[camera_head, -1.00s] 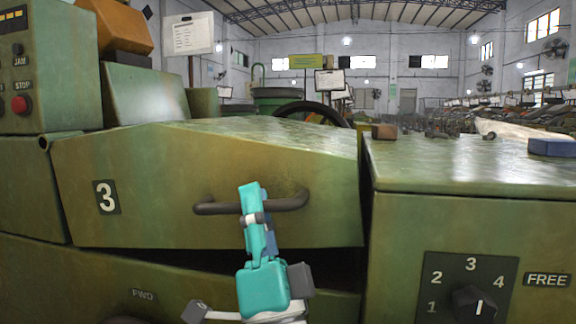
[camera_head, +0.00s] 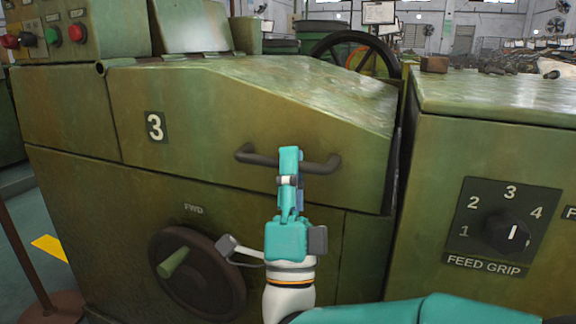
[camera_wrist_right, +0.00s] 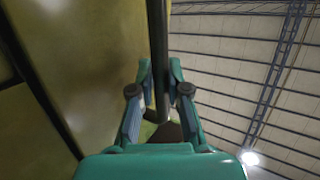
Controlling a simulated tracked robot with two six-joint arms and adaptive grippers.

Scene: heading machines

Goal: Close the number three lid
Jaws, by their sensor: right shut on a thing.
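The number three lid (camera_head: 230,115) is a worn green metal cover with a white 3 on a dark plate. Its lower edge lies along the green machine body (camera_head: 130,215) with no dark opening showing below it. A dark bar handle (camera_head: 255,157) runs across its front. My right gripper (camera_head: 289,160), teal, is shut on the middle of this handle. In the right wrist view the handle (camera_wrist_right: 158,50) passes between the fingers (camera_wrist_right: 160,80). My left gripper is not in view.
A dark handwheel (camera_head: 215,282) with a green grip is below left of the gripper. To the right stands a green cabinet (camera_head: 440,150) with a feed grip dial (camera_head: 505,232). A red-brown block (camera_head: 434,64) lies on top. A post (camera_head: 25,260) stands at the left.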

